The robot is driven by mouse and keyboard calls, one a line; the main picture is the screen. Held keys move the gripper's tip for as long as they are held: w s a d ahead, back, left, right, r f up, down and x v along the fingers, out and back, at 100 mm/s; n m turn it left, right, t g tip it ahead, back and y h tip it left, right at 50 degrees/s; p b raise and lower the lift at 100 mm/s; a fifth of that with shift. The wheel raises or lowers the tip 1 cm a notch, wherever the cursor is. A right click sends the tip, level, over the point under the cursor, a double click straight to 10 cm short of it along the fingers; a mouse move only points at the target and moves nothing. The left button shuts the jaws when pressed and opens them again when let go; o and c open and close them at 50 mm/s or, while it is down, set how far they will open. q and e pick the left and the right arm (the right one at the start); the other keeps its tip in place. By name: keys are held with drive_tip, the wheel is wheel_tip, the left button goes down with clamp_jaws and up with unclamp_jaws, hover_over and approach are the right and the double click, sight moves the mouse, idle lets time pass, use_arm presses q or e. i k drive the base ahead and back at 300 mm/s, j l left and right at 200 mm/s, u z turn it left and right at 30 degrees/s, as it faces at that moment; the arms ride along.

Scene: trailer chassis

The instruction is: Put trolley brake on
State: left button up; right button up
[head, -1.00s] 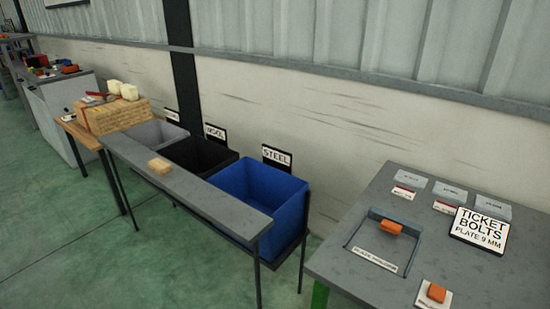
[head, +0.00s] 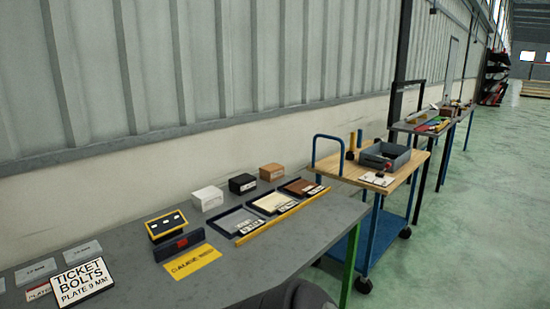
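A trolley (head: 352,176) with a wooden top, blue legs, a blue push handle (head: 328,150) and black castors stands right of the grey bench. Its lower shelf is blue. A black castor (head: 363,286) shows at its near corner and another (head: 405,233) at the right. No brake pedal or lever can be made out on the castors at this size. On the trolley top are a grey bin (head: 384,157), a white card and yellow-handled upright items. Neither gripper shows in the head view.
The grey bench (head: 330,215) holds a ticket sign (head: 82,283), a yellow gauge label (head: 188,266), small boxes and trays. Another blue-legged table (head: 430,127) stands beyond the trolley. Green floor (head: 480,220) is clear to the right. A dark rounded shape covers the bench's front edge.

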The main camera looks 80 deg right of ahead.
sight(387, 165)
drive_tip(key=z, duration=3.55)
